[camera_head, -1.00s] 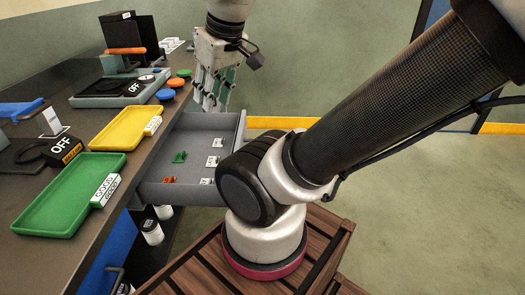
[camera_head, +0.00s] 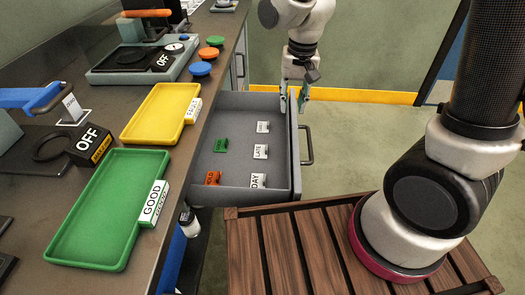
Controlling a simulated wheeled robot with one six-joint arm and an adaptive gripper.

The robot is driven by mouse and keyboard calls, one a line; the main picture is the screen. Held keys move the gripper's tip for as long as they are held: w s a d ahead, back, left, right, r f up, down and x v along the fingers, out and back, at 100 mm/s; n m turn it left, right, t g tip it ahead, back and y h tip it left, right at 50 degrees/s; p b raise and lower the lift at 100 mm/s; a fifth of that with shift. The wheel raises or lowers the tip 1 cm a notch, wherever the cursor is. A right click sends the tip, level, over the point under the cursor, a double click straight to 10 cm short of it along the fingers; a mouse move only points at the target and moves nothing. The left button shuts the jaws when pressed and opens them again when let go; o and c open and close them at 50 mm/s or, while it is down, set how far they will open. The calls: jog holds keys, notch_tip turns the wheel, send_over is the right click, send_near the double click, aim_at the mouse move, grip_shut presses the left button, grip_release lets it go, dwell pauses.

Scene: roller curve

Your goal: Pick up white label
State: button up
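Three white labels stand in the open grey drawer (camera_head: 232,190). The far one (camera_head: 263,127) has text too small to read. The middle one (camera_head: 260,152) seems to read LATE, and the near one (camera_head: 257,181) ends in DAY. My gripper (camera_head: 292,104) points down near the drawer's far right corner, to the right of and beyond the far white label. Its two fingers are apart with nothing seen between them.
A green label (camera_head: 220,145) and an orange-red label (camera_head: 212,178) stand left of the white ones. The drawer walls and its handle (camera_head: 307,145) lie close by. The counter holds a yellow tray (camera_head: 160,113) and a green tray (camera_head: 100,215).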

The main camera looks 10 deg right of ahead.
send_near(266, 148)
jog(key=f, duration=0.1)
jog(key=shift+g+h, duration=0.3)
jog(key=shift+g, duration=0.1)
jog(key=f, duration=0.8)
jog(key=shift+w+a, duration=0.25)
jog(key=shift+w, duration=0.05)
grip_shut()
